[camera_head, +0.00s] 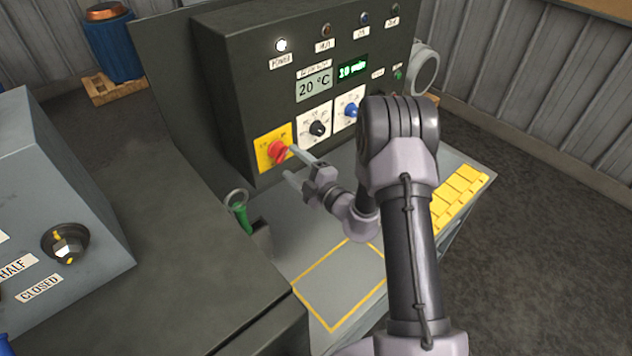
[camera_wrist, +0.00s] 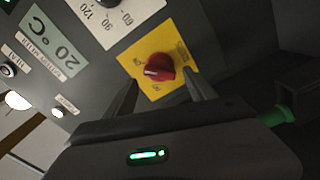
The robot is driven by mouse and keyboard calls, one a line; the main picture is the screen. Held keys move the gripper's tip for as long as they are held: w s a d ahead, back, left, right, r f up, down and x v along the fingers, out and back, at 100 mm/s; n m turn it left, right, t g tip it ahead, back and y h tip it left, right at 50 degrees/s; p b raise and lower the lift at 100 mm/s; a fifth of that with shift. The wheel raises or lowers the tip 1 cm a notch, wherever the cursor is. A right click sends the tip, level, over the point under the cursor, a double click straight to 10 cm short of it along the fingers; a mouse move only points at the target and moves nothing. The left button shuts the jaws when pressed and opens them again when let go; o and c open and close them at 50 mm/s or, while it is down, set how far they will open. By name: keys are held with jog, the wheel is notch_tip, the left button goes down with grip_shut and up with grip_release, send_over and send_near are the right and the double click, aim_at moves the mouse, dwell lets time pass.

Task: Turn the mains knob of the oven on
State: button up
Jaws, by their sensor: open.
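The red mains knob (camera_head: 277,151) sits on a yellow plate (camera_head: 264,160) at the lower left of the dark oven control panel (camera_head: 240,95). In the wrist view the knob (camera_wrist: 158,68) shows a pale pointer mark; the small plate lettering is too blurred to read. My gripper (camera_head: 291,163) is open in front of the plate. In the wrist view its two fingers (camera_wrist: 162,92) reach up on either side just below the knob, with the knob between and beyond their tips. I cannot tell whether a finger touches it. The white power lamp (camera_head: 281,45) is lit.
A black knob (camera_head: 318,128) and a blue knob (camera_head: 350,110) stand right of the red one, below a display (camera_head: 313,86) reading 20 °C. A yellow-outlined bench area (camera_head: 340,285) is clear.

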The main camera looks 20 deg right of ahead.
jog(key=b+v, duration=0.1)
jog(key=v, duration=1.1)
jog(key=shift+s, duration=0.4)
jog(key=shift+d, duration=0.15)
